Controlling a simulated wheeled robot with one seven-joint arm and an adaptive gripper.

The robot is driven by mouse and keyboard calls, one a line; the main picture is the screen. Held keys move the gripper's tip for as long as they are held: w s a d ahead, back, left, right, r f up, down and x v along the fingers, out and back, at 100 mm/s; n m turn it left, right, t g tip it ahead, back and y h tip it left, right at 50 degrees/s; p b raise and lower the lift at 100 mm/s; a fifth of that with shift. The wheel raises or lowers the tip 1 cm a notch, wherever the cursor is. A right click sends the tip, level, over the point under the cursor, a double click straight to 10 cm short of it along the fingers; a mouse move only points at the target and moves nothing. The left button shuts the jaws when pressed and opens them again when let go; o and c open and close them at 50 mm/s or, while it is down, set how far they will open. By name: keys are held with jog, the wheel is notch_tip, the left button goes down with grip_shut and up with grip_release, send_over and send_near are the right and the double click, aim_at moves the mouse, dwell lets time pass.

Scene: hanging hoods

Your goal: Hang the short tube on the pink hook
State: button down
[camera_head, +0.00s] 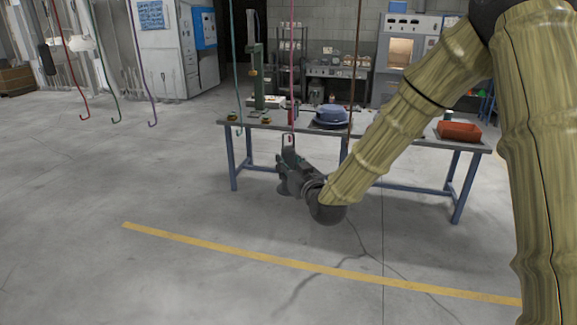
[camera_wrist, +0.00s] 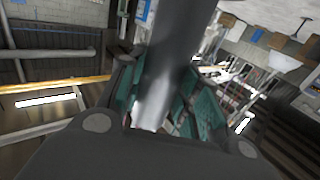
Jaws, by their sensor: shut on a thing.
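The pink hook (camera_head: 292,70) hangs from above as a thin straight line, in front of the table in the head view. Its lower end comes down just above my gripper (camera_head: 284,165), by a small thin loop. I cannot tell whether hook and loop touch. In the wrist view a dark grey, shiny tube (camera_wrist: 178,45) stands between the green-padded fingers of my gripper (camera_wrist: 165,110), which are shut on it. In the head view the tube is hard to tell apart from the dark gripper.
A teal hook (camera_head: 236,70) hangs left of the pink one and a brown one (camera_head: 355,70) right. Red (camera_head: 67,45), grey-green (camera_head: 101,60) and purple (camera_head: 139,60) hooks hang far left.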

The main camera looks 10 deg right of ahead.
jog(key=shift+w+d, duration=0.1)
jog(key=shift+w, duration=0.1)
jog(key=shift+w+d+b, duration=0.25)
jog(key=shift+w+d, duration=0.1)
jog(key=shift+w, duration=0.2)
jog(key=shift+w+d+b, duration=0.25)
jog(key=shift+w+d, duration=0.05)
jog(key=shift+w, duration=0.2)
jog(key=shift+w, duration=0.1)
jog(key=shift+f+b, duration=1.25)
jog(key=shift+f, duration=0.05)
dwell(0.8)
jog(key=c, duration=0.9)
grip_release()
jog(key=shift+c, duration=0.2)
